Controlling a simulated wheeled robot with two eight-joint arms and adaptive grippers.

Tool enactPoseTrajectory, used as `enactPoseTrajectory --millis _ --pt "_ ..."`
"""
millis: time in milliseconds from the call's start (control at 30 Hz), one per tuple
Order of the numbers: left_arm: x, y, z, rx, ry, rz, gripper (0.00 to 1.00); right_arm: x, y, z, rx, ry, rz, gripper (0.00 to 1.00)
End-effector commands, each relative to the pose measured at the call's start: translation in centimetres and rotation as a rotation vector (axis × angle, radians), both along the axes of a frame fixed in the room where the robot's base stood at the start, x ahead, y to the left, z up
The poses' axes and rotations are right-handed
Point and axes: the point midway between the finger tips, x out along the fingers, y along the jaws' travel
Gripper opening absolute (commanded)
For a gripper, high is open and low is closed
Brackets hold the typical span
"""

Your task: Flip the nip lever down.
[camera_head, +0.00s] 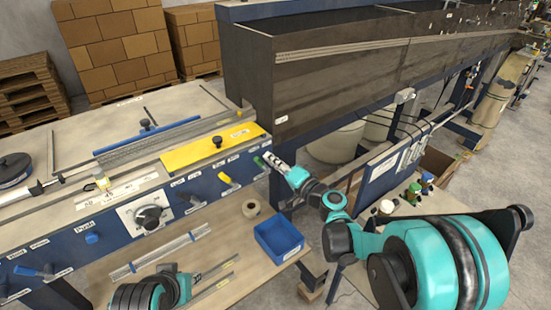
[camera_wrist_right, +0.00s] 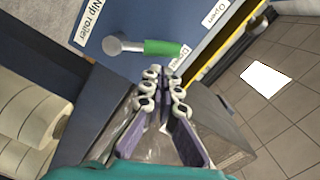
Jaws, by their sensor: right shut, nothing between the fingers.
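The nip lever (camera_wrist_right: 162,47) has a green handle on a grey metal pivot at the panel marked "Nip roller" in the right wrist view. The green handle also shows small in the head view (camera_head: 258,161), beside my right fingertips. My right gripper (camera_head: 270,158) is shut and empty. In the wrist view its fingertips (camera_wrist_right: 165,78) are just below the free end of the green handle; I cannot tell whether they touch it. My left gripper (camera_head: 194,281) is low at the bottom left, over the lower table, its jaw state unclear.
A blue bin (camera_head: 278,240) and a tape roll (camera_head: 251,208) stand on the lower table. A large dark metal housing (camera_head: 340,85) rises behind the right gripper.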

Motion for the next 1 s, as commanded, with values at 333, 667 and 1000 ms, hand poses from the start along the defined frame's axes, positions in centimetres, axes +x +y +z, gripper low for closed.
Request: enactPoseTrajectory --millis 333,667,1000 --pt "0.0 0.0 -0.1 0.0 0.0 0.0 0.29 -0.47 0.75 -0.1 -0.027 -0.017 0.0 0.0" --pt "0.0 0.0 -0.11 0.0 0.0 0.0 0.29 -0.55 0.88 -0.11 -0.026 -0.017 0.0 0.0" --pt "0.0 0.0 -0.05 0.0 0.0 0.0 0.29 -0.5 0.85 -0.02 -0.025 -0.016 0.0 0.0"
